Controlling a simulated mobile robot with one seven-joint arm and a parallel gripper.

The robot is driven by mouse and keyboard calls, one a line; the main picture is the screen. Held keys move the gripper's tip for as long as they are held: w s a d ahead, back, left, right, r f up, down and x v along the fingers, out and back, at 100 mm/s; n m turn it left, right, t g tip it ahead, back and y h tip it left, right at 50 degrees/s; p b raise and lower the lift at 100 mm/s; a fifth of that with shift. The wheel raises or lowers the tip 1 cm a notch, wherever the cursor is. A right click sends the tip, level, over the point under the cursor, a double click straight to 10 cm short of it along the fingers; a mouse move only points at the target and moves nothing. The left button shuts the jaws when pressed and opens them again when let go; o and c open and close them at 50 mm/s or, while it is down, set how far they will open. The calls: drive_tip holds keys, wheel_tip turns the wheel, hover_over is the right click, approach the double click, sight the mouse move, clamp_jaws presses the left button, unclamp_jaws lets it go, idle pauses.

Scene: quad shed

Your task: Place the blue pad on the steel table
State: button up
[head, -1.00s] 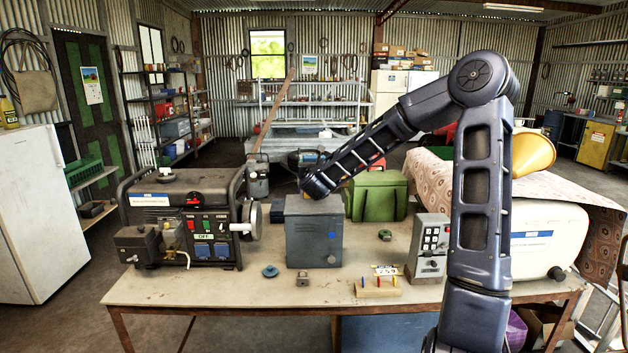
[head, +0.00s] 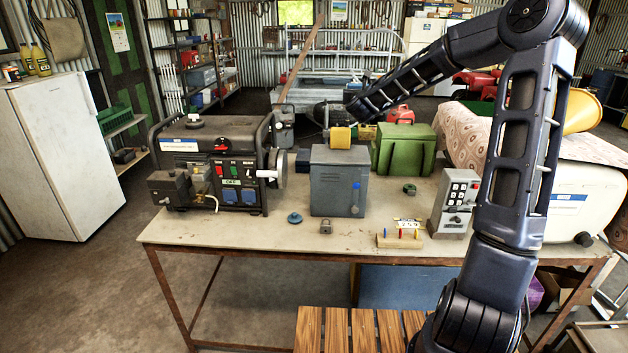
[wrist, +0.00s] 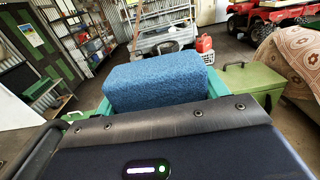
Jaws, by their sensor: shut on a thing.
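The blue pad (wrist: 155,81) is a rough-surfaced block in the wrist view. My gripper (wrist: 160,95) is shut on it, with green finger parts showing on both sides. The pad is not visible in the head view, where my forearm reaches over the back of the table. The table (head: 300,238) has a pale worn top and rusty metal legs; I take it for the steel table, but its top does not look like bare steel.
A generator (head: 215,165), grey metal box (head: 338,180), green box (head: 404,148) and switch box (head: 455,203) crowd the table. A padlock (head: 326,227), blue knob (head: 294,218) and peg block (head: 400,239) lie near its front. Wooden slats (head: 340,330) stand before it.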

drive_tip(key=w+d+f, duration=1.2)
drive_tip(key=w+f, duration=0.1)
drive_tip(key=f, duration=0.1)
drive_tip(key=shift+w+a+f, duration=0.1)
drive_tip(key=shift+a+f, duration=0.05)
drive_tip(key=shift+f, duration=13.85)
drive_tip(key=shift+f, duration=0.15)
drive_tip(key=o, duration=1)
